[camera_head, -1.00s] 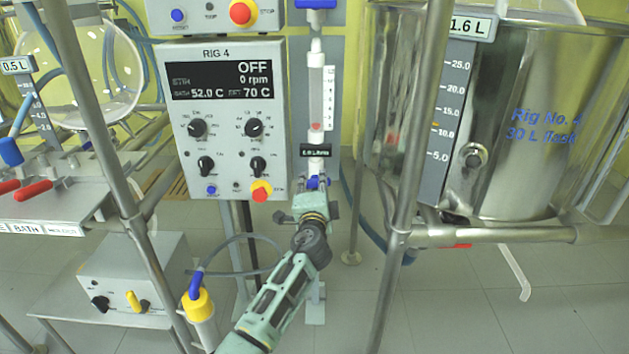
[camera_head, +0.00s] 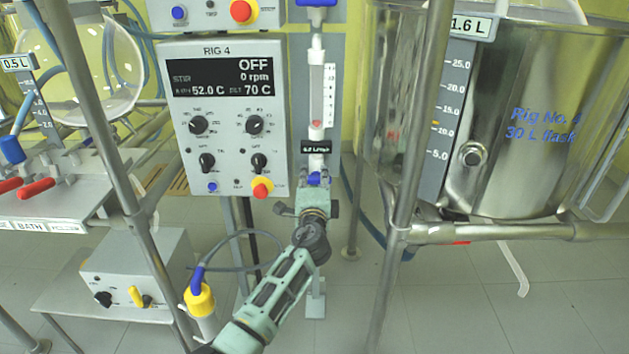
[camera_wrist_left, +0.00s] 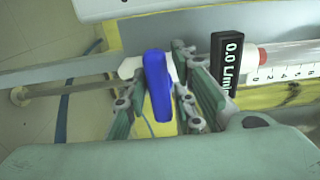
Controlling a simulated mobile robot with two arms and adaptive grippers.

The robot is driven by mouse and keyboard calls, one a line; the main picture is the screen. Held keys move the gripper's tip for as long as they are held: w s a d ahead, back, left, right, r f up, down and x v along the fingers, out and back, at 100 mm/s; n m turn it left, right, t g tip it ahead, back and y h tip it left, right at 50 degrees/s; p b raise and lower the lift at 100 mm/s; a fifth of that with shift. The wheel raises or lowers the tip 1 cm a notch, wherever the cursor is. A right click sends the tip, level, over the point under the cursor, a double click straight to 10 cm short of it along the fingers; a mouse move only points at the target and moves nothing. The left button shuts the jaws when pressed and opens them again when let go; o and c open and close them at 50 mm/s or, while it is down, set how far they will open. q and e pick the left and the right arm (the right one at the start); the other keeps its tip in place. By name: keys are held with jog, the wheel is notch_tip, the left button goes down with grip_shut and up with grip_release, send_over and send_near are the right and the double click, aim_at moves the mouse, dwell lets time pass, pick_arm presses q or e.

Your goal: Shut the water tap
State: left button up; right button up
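The water tap is a small blue handle (camera_head: 314,179) at the foot of the flow meter (camera_head: 316,95), right of the RIG 4 panel. In the left wrist view the blue handle (camera_wrist_left: 158,85) stands across the pipe, between the fingers of my left gripper (camera_wrist_left: 160,100). The fingers are apart. A gap shows on the handle's left side; it is close to the right finger, and I cannot tell if they touch. The meter's label (camera_wrist_left: 229,65) reads 0.0 L/min. In the head view my left gripper (camera_head: 314,192) is at the tap from below. My right gripper is not in view.
The RIG 4 control box (camera_head: 226,120) is close on the left of the tap. A steel vessel (camera_head: 510,120) and its frame post (camera_head: 408,170) stand to the right. A yellow-capped bottle (camera_head: 200,299) is at lower left. Another blue handle (camera_head: 317,3) tops the meter.

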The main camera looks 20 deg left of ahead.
pick_arm(q)
jog(key=shift+o, duration=1.1)
jog(key=shift+s+d, duration=0.1)
jog(key=shift+s, duration=0.15)
jog(key=v, duration=1.1)
jog(key=shift+s, duration=0.25)
